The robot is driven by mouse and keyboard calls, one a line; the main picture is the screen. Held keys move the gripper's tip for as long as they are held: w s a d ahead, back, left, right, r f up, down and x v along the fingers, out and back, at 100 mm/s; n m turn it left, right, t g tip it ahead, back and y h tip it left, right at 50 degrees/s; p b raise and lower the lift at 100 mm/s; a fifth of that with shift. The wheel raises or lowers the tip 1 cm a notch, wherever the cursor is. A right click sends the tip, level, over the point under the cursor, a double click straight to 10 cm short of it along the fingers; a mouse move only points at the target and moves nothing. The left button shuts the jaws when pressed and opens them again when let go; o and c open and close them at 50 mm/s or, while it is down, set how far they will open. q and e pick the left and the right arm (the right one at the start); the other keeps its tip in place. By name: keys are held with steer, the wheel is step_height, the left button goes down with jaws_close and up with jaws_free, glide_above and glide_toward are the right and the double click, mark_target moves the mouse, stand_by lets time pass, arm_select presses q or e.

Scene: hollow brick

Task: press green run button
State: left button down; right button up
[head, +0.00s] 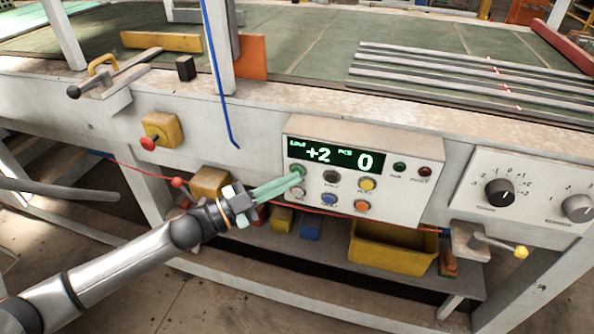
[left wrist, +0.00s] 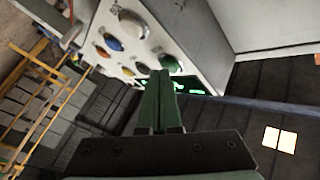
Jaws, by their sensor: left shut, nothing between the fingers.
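The green run button (head: 298,169) is at the upper left of the button rows on the white control box (head: 400,203), below the lit display (head: 335,156) reading "+2" and "0". It also shows in the left wrist view (left wrist: 173,63). My left gripper (head: 299,179) comes in from the left, its green fingers shut together and empty. Its tips are at the lower edge of the green button and partly cover it. In the left wrist view the fingertips (left wrist: 161,73) are right by the button; I cannot tell whether they touch it. My right gripper is not in view.
Black (head: 331,177), yellow (head: 366,184), blue (head: 329,200) and orange (head: 361,206) buttons sit close by. A red stop button (head: 148,143) is at left. A blue cord (head: 217,75) hangs above, and a yellow bin (head: 390,250) stands below.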

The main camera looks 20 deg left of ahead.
arm_select(q)
steer(key=shift+w, duration=0.15)
stand_by(0.5)
steer(key=shift+s+p, duration=0.4)
steer(key=shift+s, duration=0.4)
steer(key=s+p, duration=0.2)
steer(key=s, duration=0.3)
steer(key=shift+a, duration=0.15)
stand_by(0.6)
